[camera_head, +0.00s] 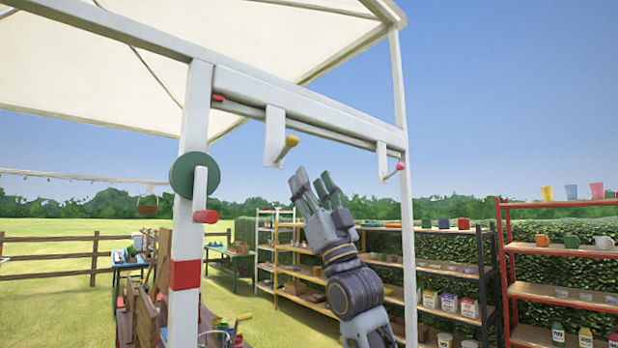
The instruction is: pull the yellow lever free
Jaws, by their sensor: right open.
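The yellow lever (287,148) is a short yellow-tipped handle on a white bracket (273,130) that hangs from the white crossbeam of the canopy frame. My right gripper (312,182) is open and points upward, just below and to the right of the yellow lever in the picture. Its fingers look empty, and a gap of sky shows between them and the lever. Whether they are level with the lever in depth I cannot tell. My left gripper is not in view.
A pink-tipped lever (396,170) hangs farther right on the crossbeam (310,105). A red-handled crank (205,216) with a green disc sits on the left white post (187,245). Shelves with pots and cups (563,250) stand behind on the right.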

